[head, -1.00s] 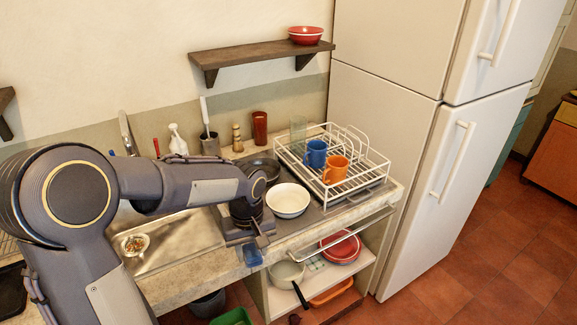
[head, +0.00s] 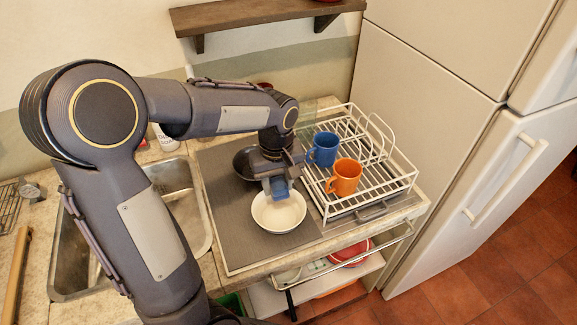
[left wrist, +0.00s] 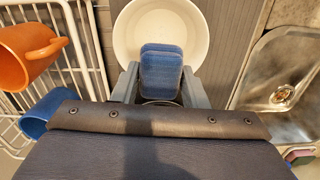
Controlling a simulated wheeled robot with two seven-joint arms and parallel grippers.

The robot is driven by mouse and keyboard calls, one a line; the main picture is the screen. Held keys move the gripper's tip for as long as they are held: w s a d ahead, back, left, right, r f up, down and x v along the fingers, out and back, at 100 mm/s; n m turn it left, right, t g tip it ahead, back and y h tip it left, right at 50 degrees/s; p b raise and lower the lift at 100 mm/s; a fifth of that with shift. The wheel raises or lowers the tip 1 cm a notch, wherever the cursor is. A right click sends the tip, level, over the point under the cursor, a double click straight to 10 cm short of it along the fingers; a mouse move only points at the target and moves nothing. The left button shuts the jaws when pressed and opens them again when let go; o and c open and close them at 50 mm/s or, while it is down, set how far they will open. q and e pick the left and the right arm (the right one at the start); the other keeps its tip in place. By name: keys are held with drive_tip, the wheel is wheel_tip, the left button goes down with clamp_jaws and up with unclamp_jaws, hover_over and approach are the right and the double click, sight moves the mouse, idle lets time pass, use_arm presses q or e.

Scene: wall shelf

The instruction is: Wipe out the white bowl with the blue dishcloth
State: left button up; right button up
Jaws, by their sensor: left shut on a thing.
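The white bowl (head: 279,222) stands upright on the grey mat beside the dish rack. My left gripper (head: 277,181) is over the bowl's back part, pointing down, and is shut on the blue dishcloth (head: 280,191). The cloth hangs below the fingers at the bowl's opening; whether it touches the inside is not clear. In the left wrist view the folded cloth (left wrist: 161,72) sits between the two fingers, with the bowl (left wrist: 127,32) behind it and partly hidden. My right gripper is not in view.
A white dish rack (head: 386,190) with a blue mug (head: 323,149) and an orange mug (head: 344,178) stands close right of the bowl. A dark bowl (head: 243,166) is behind left. The sink (head: 80,256) is at left. The grey mat (head: 238,236) is clear in front.

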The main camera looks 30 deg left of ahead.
sight(278, 218)
use_arm(q)
drive_tip(key=shift+s+f, duration=0.1)
drive_tip(key=shift+f, duration=0.2)
drive_tip(key=shift+f+b, duration=3.55)
drive_tip(key=shift+f, duration=0.6)
drive_tip(key=shift+f+b, duration=0.45)
drive_tip(key=shift+f, duration=0.15)
drive_tip(key=shift+a, duration=0.1)
drive_tip(key=shift+w+a+r, duration=0.1)
drive_tip(key=shift+w+a, duration=0.1)
drive_tip(key=shift+w, duration=0.1)
drive_tip(key=shift+s, duration=0.4)
drive_tip(key=shift+s, duration=0.1)
drive_tip(key=shift+d, duration=0.1)
drive_tip(key=shift+s+d, duration=0.1)
drive_tip(key=shift+d, duration=0.2)
